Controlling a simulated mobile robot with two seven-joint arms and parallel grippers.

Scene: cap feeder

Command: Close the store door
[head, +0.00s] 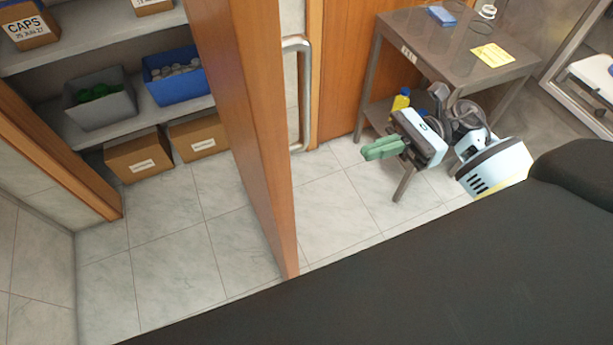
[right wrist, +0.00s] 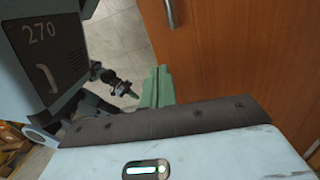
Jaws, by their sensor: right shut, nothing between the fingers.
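The store door (head: 245,110) is a wooden door that stands open, seen nearly edge-on in the middle of the head view. A metal bar handle (head: 303,95) is on its right-hand face. My right gripper (head: 368,152) is shut and empty, to the right of the handle and apart from it. In the right wrist view its green fingers (right wrist: 157,88) are together, with the door (right wrist: 240,55) beyond on the right and a bit of the handle (right wrist: 170,12) at the top.
Left of the door is the store, with shelves (head: 95,45), a grey bin (head: 100,105), a blue bin (head: 165,90) and cardboard boxes (head: 140,165). A metal table (head: 430,45) with bottles under it stands behind my right arm. Tiled floor (head: 335,205) is bare around the door's foot.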

